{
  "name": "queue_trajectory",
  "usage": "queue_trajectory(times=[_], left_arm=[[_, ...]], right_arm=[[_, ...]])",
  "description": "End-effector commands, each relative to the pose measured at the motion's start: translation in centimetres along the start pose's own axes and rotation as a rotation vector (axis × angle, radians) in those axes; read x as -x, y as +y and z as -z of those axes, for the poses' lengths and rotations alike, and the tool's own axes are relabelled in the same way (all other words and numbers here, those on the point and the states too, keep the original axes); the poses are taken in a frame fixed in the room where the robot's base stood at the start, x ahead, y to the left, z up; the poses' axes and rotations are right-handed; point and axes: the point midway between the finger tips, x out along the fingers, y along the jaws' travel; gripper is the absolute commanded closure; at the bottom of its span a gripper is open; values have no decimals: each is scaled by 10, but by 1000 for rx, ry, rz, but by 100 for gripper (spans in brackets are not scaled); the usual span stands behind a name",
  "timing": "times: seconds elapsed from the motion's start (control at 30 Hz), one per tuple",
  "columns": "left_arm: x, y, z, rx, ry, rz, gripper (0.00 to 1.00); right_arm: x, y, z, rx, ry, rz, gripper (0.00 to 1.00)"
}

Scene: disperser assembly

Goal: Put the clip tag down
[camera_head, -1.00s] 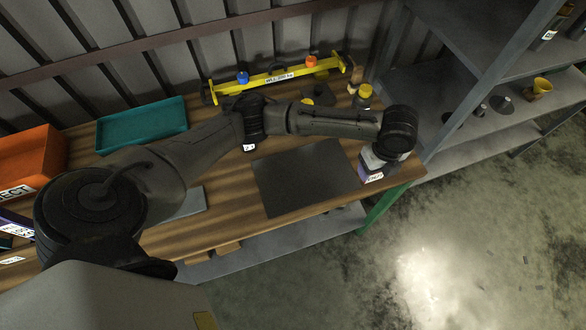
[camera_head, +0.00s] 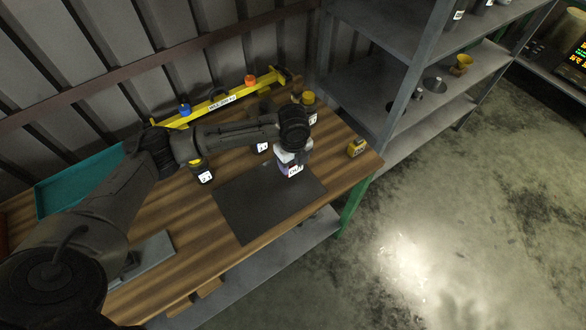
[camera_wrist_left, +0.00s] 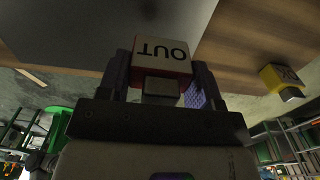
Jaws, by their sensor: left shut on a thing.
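The clip tag (camera_wrist_left: 163,53), a small block with a white face marked "OUT" and a red edge, is between the fingers of my left gripper (camera_wrist_left: 155,85). In the wrist view its lettering appears upside down. In the head view my left gripper (camera_head: 291,160) points down near the back right corner of the dark mat (camera_head: 250,208), with the tag's label (camera_head: 295,170) showing at its tip. The gripper is shut on the tag. Whether the tag touches the surface below cannot be told. My right gripper is not in view.
A yellow labelled piece (camera_head: 356,147) stands near the table's right corner. Dark bottles, one with a yellow cap (camera_head: 308,98), stand behind the gripper. A teal tray (camera_head: 75,180) is at left. Most of the mat is clear.

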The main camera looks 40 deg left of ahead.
Motion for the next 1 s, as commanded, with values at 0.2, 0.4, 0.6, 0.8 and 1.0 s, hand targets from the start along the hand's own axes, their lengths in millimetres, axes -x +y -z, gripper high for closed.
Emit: queue_trajectory(times=[0.2, 0.4, 0.6, 0.8, 1.0], left_arm=[[-14, 0, 0, 1, 0, -1, 65], [-39, 0, 0, 0, 0, -1, 65], [-40, 0, 0, -1, -1, 1, 65], [-42, 0, 0, 0, 0, 0, 65], [-43, 0, 0, 0, 0, 1, 26]], right_arm=[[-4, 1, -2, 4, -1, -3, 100], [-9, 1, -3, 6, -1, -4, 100], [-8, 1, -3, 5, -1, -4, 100], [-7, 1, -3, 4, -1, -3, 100], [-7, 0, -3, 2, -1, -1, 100]])
